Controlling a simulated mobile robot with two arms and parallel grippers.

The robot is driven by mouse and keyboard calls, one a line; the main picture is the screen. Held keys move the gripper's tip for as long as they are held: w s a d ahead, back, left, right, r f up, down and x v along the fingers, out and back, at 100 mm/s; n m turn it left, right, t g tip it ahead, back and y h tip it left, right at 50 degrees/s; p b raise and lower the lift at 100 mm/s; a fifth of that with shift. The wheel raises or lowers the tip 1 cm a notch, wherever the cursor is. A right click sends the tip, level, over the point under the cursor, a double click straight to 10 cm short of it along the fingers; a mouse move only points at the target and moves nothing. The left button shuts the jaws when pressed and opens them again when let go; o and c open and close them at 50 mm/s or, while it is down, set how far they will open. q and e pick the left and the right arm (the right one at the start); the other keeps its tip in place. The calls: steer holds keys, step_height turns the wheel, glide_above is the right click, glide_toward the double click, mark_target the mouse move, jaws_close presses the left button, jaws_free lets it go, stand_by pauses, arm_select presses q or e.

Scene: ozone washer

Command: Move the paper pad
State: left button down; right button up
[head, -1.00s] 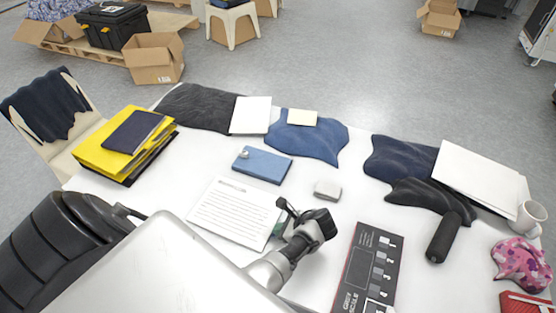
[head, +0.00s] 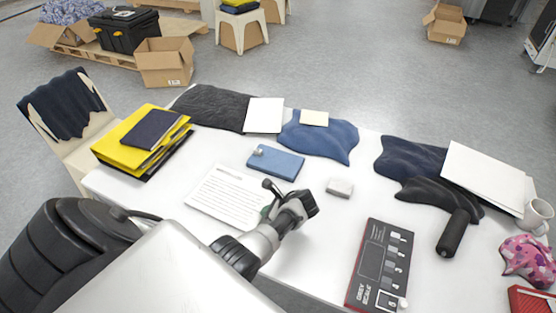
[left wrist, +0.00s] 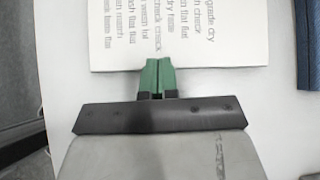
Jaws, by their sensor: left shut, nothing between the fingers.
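The pad is most likely the white printed sheet or pad (head: 226,190), lying flat on the white table, left of and nearer than the blue book. It also shows in the left wrist view (left wrist: 130,40), its printed lines running toward the camera. My left gripper (head: 265,212) is at its right edge in the head view. In the left wrist view, the green fingertips (left wrist: 158,66) are shut together with nothing between them, at the pad's edge. I cannot tell whether they press on it. The wrist hides part of the right edge in the head view. My right gripper is not in view.
Around the pad are the blue book (head: 276,163), a small grey block (head: 340,188), the grey scale box (head: 382,262) and yellow folders (head: 140,138). Dark cloths and a mug (head: 537,215) lie farther right. Bare table (head: 315,255) shows between wrist and box.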

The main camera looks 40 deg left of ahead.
mark_target(231, 203)
arm_select(q)
steer(key=a, duration=0.1)
steer(key=s+a, duration=0.1)
steer(key=a, duration=0.1)
steer(key=a+p, duration=0.1)
steer(key=shift+s+a+r, duration=0.15)
steer(key=shift+s+a, duration=0.05)
steer(key=shift+s, duration=0.05)
steer(key=a, duration=0.2)
steer(key=s+a, duration=0.1)
steer(key=a, duration=0.1)
steer(key=s+a, duration=0.1)
steer(key=a, duration=0.2)
steer(key=shift+f+p, duration=0.25)
steer(key=shift+p, duration=0.05)
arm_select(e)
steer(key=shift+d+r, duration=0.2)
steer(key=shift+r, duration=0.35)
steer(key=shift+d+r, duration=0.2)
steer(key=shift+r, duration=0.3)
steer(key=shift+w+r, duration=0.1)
